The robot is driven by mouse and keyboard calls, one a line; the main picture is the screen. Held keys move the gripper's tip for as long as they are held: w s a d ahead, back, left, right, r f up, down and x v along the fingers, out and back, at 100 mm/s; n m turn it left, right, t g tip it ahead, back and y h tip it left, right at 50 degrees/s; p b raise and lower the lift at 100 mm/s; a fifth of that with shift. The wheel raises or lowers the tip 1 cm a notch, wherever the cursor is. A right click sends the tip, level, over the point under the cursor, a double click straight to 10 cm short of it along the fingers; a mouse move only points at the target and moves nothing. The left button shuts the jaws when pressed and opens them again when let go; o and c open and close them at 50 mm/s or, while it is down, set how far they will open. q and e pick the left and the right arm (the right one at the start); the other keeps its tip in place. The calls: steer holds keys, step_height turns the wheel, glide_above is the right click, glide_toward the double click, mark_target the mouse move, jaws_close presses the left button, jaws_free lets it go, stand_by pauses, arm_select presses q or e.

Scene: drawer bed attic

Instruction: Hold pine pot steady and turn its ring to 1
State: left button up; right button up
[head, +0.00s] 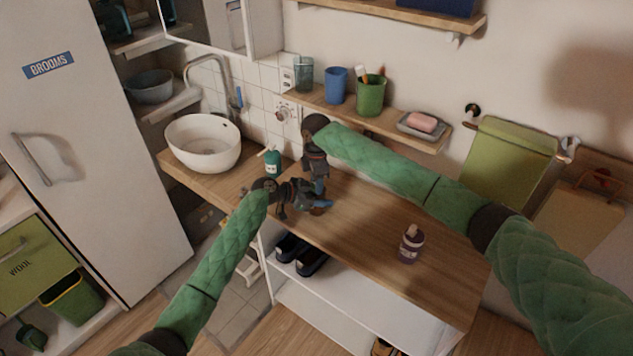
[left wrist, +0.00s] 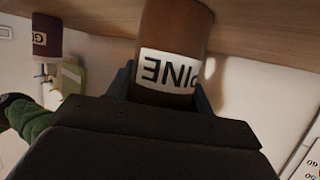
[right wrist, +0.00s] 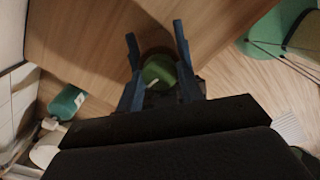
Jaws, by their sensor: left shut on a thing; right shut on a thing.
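The pine pot is a brown cylinder with a white PINE label, upside down in the left wrist view (left wrist: 175,30). It stands on the wooden counter, mostly hidden by my grippers in the head view. My left gripper (head: 312,202) is shut on the pot's side, one finger on each side. My right gripper (head: 318,183) comes from above. In the right wrist view its fingers straddle a round green top (right wrist: 157,70) with a pale mark, and it is shut on this top, apparently the ring. I cannot read any number on it.
A purple bottle (head: 411,245) stands on the counter (head: 365,225) to the right. A teal bottle (head: 272,162) stands close behind at left, near the white basin (head: 203,143). A shelf (head: 375,120) with cups and a soap dish runs along the wall. The counter's middle is clear.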

steer(key=o, duration=0.7)
steer(key=shift+o, duration=0.2)
step_height(320, 180, up, 12)
arm_select(q)
steer(key=o, duration=1.1)
